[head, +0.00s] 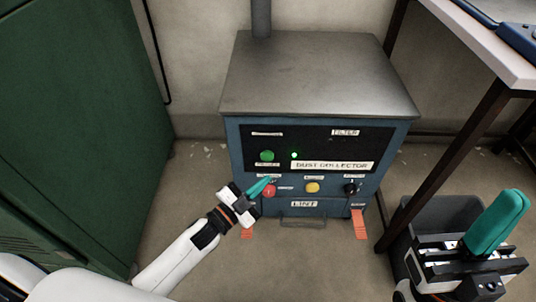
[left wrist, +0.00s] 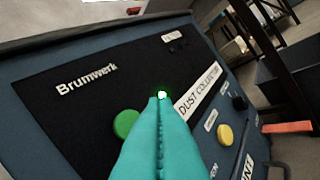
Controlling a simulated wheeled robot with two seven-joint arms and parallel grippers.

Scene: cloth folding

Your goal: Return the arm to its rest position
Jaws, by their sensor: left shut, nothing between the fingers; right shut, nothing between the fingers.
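My left gripper (head: 264,185) has teal fingers, pressed together and empty, in front of the dust collector's panel (head: 375,140). In the head view its tips are just above and beside the red button (head: 268,191); I cannot tell whether they touch the panel. In the left wrist view the shut fingers (left wrist: 159,105) point at the panel and hide the red button. My left arm (head: 180,258) reaches in from the lower left. My right gripper (head: 512,198) is at the lower right, its teal fingers shut and empty, pointing up.
The blue dust collector (head: 235,150) has a lit green light (head: 294,155), a green button (head: 267,155), a yellow button (head: 313,187) and a black knob (head: 351,188). A green cabinet (head: 80,120) stands left. A table (head: 480,50) and grey bin (head: 405,215) stand right.

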